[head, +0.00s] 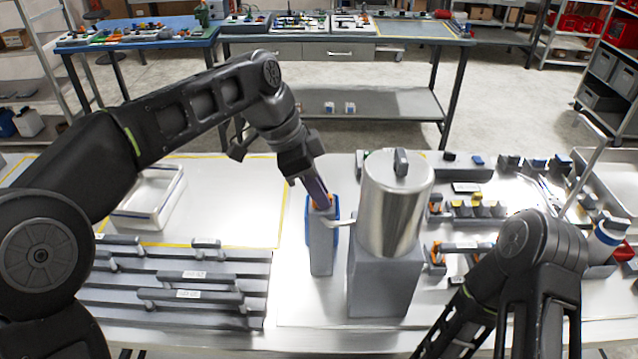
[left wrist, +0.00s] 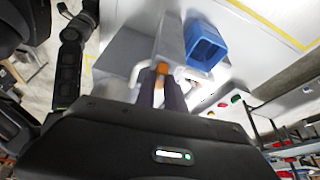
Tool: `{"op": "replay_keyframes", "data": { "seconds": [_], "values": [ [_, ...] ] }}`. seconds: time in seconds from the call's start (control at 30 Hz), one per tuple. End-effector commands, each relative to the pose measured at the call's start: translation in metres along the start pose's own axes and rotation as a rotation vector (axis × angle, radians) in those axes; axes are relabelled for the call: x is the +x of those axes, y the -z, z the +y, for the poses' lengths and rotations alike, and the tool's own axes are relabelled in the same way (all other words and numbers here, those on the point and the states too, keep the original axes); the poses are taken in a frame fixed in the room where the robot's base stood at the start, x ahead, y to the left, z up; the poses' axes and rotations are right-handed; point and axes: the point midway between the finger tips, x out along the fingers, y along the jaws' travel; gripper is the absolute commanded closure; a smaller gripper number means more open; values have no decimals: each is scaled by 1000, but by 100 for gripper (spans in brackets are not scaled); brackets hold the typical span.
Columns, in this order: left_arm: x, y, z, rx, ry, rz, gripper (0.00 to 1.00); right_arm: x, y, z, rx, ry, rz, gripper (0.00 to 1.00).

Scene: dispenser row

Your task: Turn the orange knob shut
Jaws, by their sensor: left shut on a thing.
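A silver cylindrical dispenser (head: 392,205) with a lid stands on a grey block (head: 383,283). A pale spout (head: 340,223) sticks out from its left side. The orange knob (head: 323,203) sits at the top of a grey post (head: 321,250) left of the dispenser. My left gripper (head: 320,198) reaches down from above and is shut on the knob, hiding part of it. In the left wrist view the knob (left wrist: 162,69) shows between the two fingers. A blue open container (left wrist: 205,48) stands close beside the post. My right gripper is out of view.
Grey rails with handles (head: 190,277) lie at the front left, with a white tray (head: 148,198) behind them. Small parts and tools (head: 480,208) crowd the table right of the dispenser. The table between tray and post is clear.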

Motion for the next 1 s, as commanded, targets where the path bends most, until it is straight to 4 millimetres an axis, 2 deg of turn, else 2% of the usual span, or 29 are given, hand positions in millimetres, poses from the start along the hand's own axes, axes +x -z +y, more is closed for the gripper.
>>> {"op": "replay_keyframes", "data": {
  "seconds": [0.3,0.8,0.83,1.0],
  "values": [
    [0,0,-1,130,-55,-2,100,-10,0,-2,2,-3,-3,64],
    [1,-1,-1,151,-63,-4,100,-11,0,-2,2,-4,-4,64],
    [1,-1,-1,151,-63,-4,84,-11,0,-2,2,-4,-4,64],
    [1,0,-1,150,-62,-3,70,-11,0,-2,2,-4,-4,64]
  ]
}}
